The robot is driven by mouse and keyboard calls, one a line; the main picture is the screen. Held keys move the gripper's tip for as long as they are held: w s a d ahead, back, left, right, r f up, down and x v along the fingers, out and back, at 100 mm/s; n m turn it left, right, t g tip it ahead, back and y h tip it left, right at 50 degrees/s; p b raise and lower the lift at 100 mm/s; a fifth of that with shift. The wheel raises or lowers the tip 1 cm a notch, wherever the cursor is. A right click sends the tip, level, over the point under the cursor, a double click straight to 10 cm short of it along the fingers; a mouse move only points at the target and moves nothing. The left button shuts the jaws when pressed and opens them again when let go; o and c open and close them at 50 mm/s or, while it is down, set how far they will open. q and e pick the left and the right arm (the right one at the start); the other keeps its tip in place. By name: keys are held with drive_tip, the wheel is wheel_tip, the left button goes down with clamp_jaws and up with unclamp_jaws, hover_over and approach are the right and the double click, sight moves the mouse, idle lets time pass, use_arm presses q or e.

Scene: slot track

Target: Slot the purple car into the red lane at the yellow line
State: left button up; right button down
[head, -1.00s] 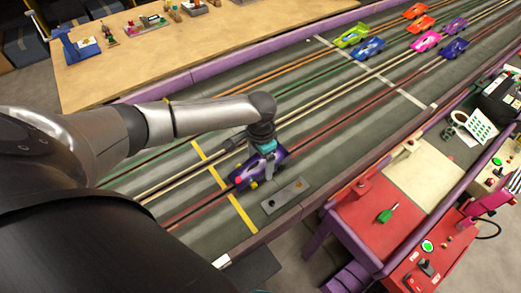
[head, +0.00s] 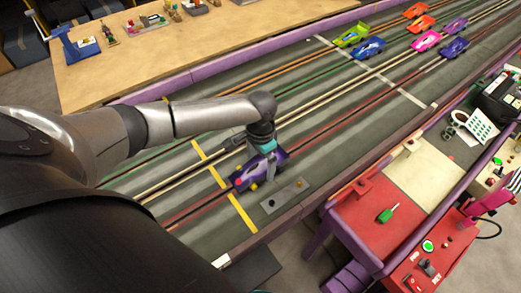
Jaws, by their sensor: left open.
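The purple car (head: 246,178) sits on the track over the red lane (head: 196,211), just right of the yellow line (head: 222,184). Its nose points to the lower left. I cannot tell whether its guide is in the slot. My left gripper (head: 266,172) is open and points down at the car, with its fingers around or right beside the body. The arm and gripper hide part of the car. My right gripper is not in view.
A grey plate (head: 286,195) lies on the track beside the car. Several other cars, such as a pink one (head: 426,40), stand beyond a white line (head: 413,99). A red-topped bench (head: 366,212) borders the track at the right, a wooden table (head: 200,45) at the back.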

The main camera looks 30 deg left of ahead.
sight(260, 163)
use_arm(q)
wheel_tip(260, 163, up, 14)
drive_tip(key=p, duration=0.3)
idle(0.5)
